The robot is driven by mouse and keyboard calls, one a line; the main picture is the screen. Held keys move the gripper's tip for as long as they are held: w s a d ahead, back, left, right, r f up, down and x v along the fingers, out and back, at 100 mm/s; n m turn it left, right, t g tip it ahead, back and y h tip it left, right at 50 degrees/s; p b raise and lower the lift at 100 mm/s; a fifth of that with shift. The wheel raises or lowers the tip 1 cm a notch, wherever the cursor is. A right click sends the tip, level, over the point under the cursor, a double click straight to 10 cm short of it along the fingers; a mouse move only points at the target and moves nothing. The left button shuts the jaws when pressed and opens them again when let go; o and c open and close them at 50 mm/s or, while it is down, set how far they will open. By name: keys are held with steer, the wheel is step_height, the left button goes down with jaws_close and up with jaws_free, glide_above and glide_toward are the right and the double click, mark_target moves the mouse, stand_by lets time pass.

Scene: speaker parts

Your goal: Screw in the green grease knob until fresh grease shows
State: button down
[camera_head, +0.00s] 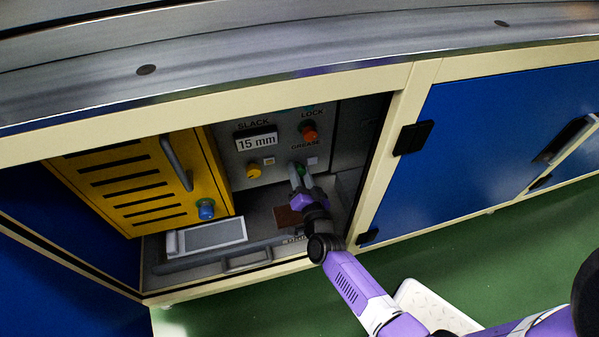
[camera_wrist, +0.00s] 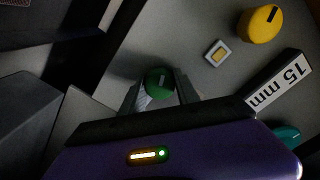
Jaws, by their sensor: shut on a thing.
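The green grease knob (camera_wrist: 158,84) sits on the grey panel, between the two fingers of my gripper (camera_wrist: 160,92) in the wrist view. My gripper is shut on the knob. In the head view my gripper (camera_head: 300,178) reaches into the open cabinet, up to the knob under the GREASE label, and mostly hides it. A small pale square (camera_head: 312,161) is beside the knob. I cannot tell from these frames whether it shows any grease.
A SLACK display (camera_head: 257,142) reads 15 mm, with a yellow knob (camera_head: 254,171) below it. A red LOCK knob (camera_head: 309,133) is above the grease knob. A yellow slotted cover (camera_head: 130,185) with a handle stands left. A grey tablet-like panel (camera_head: 207,237) lies below.

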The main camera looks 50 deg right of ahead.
steer(key=c, duration=0.9)
jaws_free()
steer(key=p+v, duration=0.2)
steer(key=v, duration=0.6)
steer(key=shift+w, duration=0.1)
